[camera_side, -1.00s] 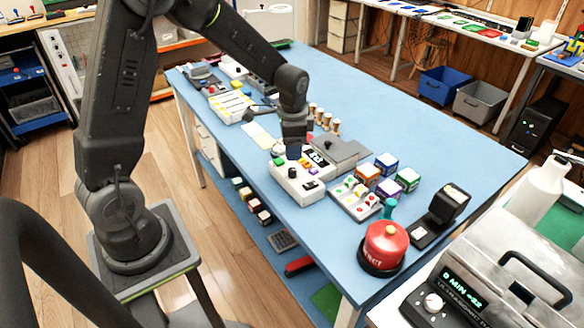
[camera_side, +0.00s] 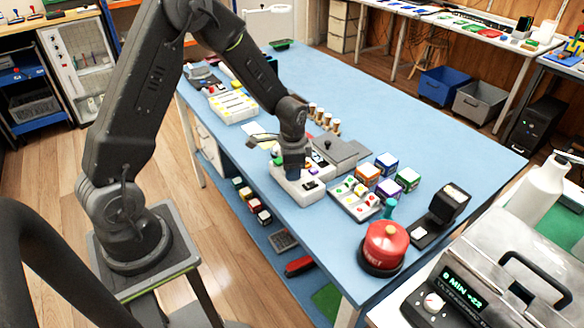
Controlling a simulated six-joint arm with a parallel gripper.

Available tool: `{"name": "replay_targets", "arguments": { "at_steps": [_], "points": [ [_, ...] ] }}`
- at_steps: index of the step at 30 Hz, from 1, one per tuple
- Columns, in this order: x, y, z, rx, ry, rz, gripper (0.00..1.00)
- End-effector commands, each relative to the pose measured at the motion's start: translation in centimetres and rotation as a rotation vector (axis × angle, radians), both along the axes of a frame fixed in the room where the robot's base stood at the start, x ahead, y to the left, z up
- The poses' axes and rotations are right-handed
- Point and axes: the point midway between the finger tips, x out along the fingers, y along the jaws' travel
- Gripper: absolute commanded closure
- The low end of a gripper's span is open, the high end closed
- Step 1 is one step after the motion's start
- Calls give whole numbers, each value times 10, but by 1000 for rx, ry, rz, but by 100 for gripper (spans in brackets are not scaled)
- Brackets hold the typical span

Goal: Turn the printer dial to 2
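A white device box (camera_side: 311,189) with small dark controls sits near the front edge of the blue table (camera_side: 402,118); I take it to be the printer. My gripper (camera_side: 293,172) points down onto the left part of its top. The gripper's end covers that part, so the dial and its setting are hidden. I cannot tell whether the fingers are open or shut, or whether they touch the dial.
A grey plate with a black knob (camera_side: 340,151) lies behind the box. A tray of coloured buttons (camera_side: 357,199), several coloured cubes (camera_side: 388,163) and a red round button (camera_side: 385,246) stand to the right. Small bottles (camera_side: 325,119) stand behind. The table's far right is clear.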

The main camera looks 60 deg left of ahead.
Motion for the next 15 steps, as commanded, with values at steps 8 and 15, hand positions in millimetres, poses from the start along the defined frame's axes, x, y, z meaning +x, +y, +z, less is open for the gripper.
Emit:
{"name": "replay_targets", "arguments": {
  "at_steps": [8,15],
  "points": [
    [0,0,0,0,0,0,91],
    [0,0,0,0,0,6,99]
  ]
}}
